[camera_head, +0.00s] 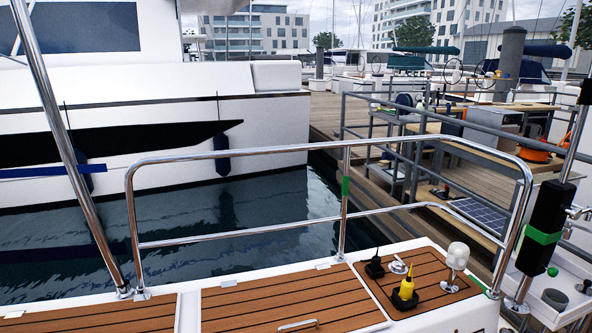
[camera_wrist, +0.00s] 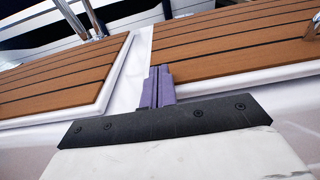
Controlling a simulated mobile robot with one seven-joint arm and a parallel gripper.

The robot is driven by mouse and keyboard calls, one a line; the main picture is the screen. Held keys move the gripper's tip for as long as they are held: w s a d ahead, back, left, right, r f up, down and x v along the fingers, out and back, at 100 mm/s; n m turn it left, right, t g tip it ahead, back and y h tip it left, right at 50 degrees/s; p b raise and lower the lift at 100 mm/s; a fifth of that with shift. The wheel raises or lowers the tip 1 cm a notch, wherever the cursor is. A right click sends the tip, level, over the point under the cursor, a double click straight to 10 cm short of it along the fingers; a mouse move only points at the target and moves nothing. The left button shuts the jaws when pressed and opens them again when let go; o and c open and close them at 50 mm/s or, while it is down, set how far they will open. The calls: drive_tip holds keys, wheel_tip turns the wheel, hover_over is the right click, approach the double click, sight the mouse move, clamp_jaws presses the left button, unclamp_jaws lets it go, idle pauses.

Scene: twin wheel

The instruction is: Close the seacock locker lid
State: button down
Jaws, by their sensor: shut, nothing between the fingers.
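A teak-planked lid (camera_head: 285,303) with white edges and a metal pull handle (camera_head: 297,325) lies at the bottom middle of the head view. It looks flat there; no label shows which lid is the seacock locker's. In the wrist view a teak panel (camera_wrist: 235,45) fills the right, with a bit of metal at its right edge, and another teak panel (camera_wrist: 65,65) lies on the left. My gripper (camera_wrist: 160,72) shows only in the wrist view. Its purple fingers are together and empty, in front of the white gap between the panels. I cannot tell whether they touch a panel.
A chrome rail (camera_head: 240,152) runs behind the lids, with water beyond. A yellow-topped device (camera_head: 405,290), a black handheld (camera_head: 375,268) and a white-domed lamp (camera_head: 457,257) stand on the right teak panel. A dock with tables (camera_head: 490,135) lies at right.

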drive_tip(key=shift+f, duration=0.35)
drive_tip(key=shift+s+d+r+p, duration=0.15)
drive_tip(key=shift+s+r+p, duration=0.1)
drive_tip(key=shift+s, duration=0.2)
drive_tip(key=shift+s+d+r+p, duration=0.1)
drive_tip(key=shift+s+r+p, duration=0.1)
drive_tip(key=shift+s, duration=0.2)
drive_tip(key=v, duration=0.3)
drive_tip(key=p+v, duration=0.1)
drive_tip(key=shift+s+r, duration=0.15)
drive_tip(key=shift+r, duration=0.2)
drive_tip(key=shift+s+d, duration=0.1)
drive_tip(key=shift+s, duration=0.05)
